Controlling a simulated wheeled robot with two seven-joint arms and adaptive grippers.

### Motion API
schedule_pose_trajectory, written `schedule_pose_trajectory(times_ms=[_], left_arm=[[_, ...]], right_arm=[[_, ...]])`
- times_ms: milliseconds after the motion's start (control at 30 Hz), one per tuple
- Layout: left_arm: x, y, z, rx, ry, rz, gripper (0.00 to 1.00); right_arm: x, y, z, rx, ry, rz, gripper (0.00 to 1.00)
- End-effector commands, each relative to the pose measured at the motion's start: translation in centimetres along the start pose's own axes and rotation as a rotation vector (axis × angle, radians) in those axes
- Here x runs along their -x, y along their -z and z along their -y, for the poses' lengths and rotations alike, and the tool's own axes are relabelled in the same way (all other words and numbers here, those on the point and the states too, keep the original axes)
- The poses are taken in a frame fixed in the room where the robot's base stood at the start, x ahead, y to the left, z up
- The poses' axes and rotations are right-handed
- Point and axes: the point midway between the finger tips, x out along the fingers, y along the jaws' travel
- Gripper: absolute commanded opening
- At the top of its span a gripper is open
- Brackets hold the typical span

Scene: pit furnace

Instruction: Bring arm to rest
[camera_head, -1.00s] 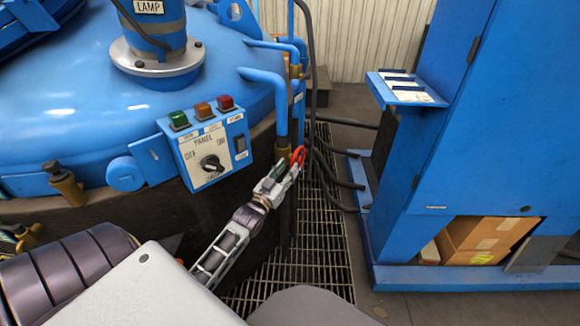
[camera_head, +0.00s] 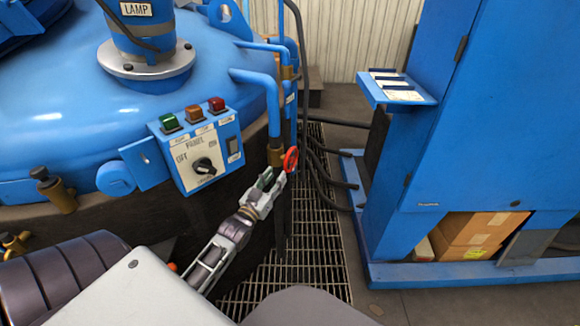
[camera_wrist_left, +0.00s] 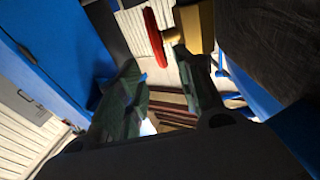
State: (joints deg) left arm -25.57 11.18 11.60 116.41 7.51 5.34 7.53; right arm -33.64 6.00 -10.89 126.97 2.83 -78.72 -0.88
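My left gripper (camera_head: 266,181) is at the centre of the head view, just below and left of a red valve handwheel (camera_head: 291,160). The wheel is on a brass fitting (camera_head: 276,156) at the lower end of a blue pipe. In the left wrist view, the gripper's two green-grey fingers (camera_wrist_left: 160,90) are spread apart with nothing held between them. The red wheel (camera_wrist_left: 154,36) and brass fitting (camera_wrist_left: 194,25) lie beyond the fingertips there. Whether a fingertip touches the wheel cannot be told. My right gripper is not in view.
A blue furnace lid (camera_head: 70,110) fills the left. A control box (camera_head: 196,150) with a black knob and three coloured lamps stands close left of my gripper. A tall blue cabinet (camera_head: 480,120) with a small shelf is at right. Floor grating (camera_head: 310,260) and black hoses (camera_head: 325,175) lie between.

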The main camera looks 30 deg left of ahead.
Motion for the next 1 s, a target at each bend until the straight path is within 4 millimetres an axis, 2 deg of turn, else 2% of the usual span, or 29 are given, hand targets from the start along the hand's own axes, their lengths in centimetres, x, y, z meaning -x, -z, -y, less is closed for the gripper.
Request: schedule_pose_trajectory(times_ms=[267, 467, 567, 733, 1000], left_arm=[[0.0, -0.2, 0.0, 0.0, 0.0, 0.005, 0.36], [0.1, -2.4, 0.0, -0.001, 0.004, 0.057, 0.36], [0.3, -4.7, -0.1, -0.002, 0.006, 0.11, 0.36], [1.4, -9.7, -0.3, -0.007, 0.008, 0.229, 0.36], [4.6, -17.8, -1.1, -0.021, 0.001, 0.426, 0.36]], right_arm=[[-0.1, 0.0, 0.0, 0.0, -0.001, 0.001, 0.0], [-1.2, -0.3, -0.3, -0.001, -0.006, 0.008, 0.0], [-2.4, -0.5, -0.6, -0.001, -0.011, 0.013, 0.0], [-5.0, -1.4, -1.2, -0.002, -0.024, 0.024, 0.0], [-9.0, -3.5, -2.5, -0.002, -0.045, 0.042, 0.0]])
